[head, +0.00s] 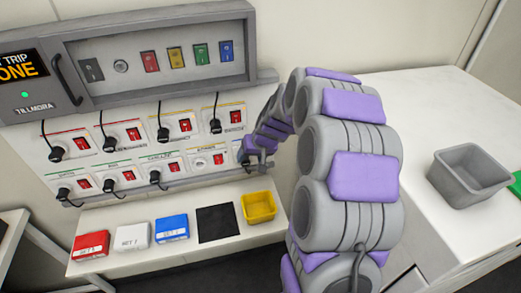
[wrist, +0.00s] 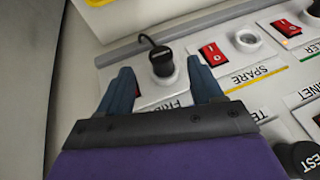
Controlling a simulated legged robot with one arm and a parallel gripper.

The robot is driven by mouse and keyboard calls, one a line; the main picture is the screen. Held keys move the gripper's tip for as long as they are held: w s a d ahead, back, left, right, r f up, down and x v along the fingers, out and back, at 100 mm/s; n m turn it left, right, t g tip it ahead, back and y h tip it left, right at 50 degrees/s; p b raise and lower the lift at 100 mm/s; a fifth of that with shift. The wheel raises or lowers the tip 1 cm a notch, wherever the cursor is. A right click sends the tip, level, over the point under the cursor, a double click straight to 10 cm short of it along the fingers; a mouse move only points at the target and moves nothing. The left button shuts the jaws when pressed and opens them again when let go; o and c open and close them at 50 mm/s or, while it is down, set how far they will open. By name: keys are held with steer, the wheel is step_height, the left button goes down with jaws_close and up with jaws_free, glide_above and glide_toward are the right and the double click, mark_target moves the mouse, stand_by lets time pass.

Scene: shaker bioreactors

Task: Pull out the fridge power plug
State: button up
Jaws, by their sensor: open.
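The black plug (wrist: 162,60) sits in a panel socket in the wrist view, its cable curving off its far end. The label (wrist: 166,102) beside it starts with "FRI"; the rest is hidden. My gripper (wrist: 160,66) is open, with one blue-grey finger on each side of the plug. I cannot tell whether either finger touches it. In the head view my gripper (head: 256,155) is at the right end of the lower socket row and covers most of that socket.
Left of it in the head view is an empty SPARE socket (head: 200,162), then several plugged sockets with red switches. Below, a shelf (head: 187,212) holds red (head: 90,244), white (head: 132,236) and blue boxes (head: 171,228) and a yellow bin (head: 259,206). A grey bin (head: 466,185) stands right.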

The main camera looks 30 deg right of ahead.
mark_target(246, 162)
steer(key=f, duration=0.1)
steer(key=w+a+f, duration=0.1)
steer(key=a+f, duration=0.1)
steer(key=shift+w+f, duration=0.2)
steer(key=shift+w, duration=0.1)
steer(key=shift+w+d+f+b, duration=0.15)
steer(key=shift+d+f+b, duration=0.1)
steer(key=shift+d+b, duration=0.1)
steer(key=shift+w+d+f, duration=0.1)
steer(key=shift+d+f, duration=0.15)
steer(key=shift+d, duration=0.65)
steer(key=shift+a+r, duration=0.1)
steer(key=shift+a, duration=0.9)
steer(key=c, duration=0.3)
steer(key=shift+c, duration=1)
steer(key=shift+d, duration=0.6)
steer(key=c, duration=0.5)
steer(key=shift+a, duration=0.15)
steer(key=shift+c, duration=0.9)
